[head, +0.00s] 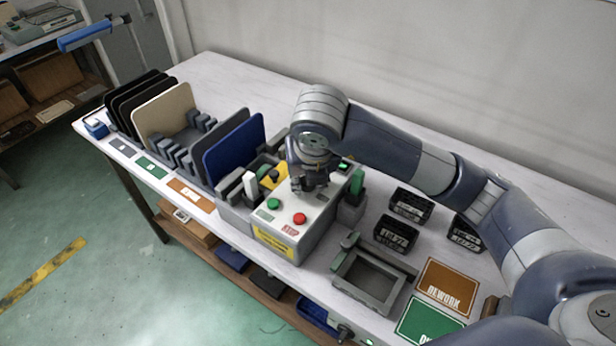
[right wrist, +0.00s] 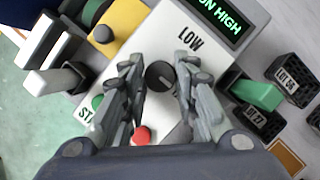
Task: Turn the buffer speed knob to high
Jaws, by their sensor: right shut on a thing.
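The buffer speed knob (right wrist: 159,75) is a round dark knob on the pale top of the control box (head: 268,222). In the right wrist view it lies between the fingers of my right gripper (right wrist: 160,66), which is shut on it. The word LOW is printed beside the knob; another label is mostly hidden by a finger. The lit display (right wrist: 221,14) shows green text ending in ON HIGH. In the head view my right gripper (head: 311,186) is over the box and hides the knob. My left gripper is not in view.
A green button (head: 273,203) and a red button (head: 299,219) are close to the gripper. A rack of upright panels (head: 233,150) stands to the left. Black bins (head: 396,234) and an empty grey frame (head: 367,281) are to the right.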

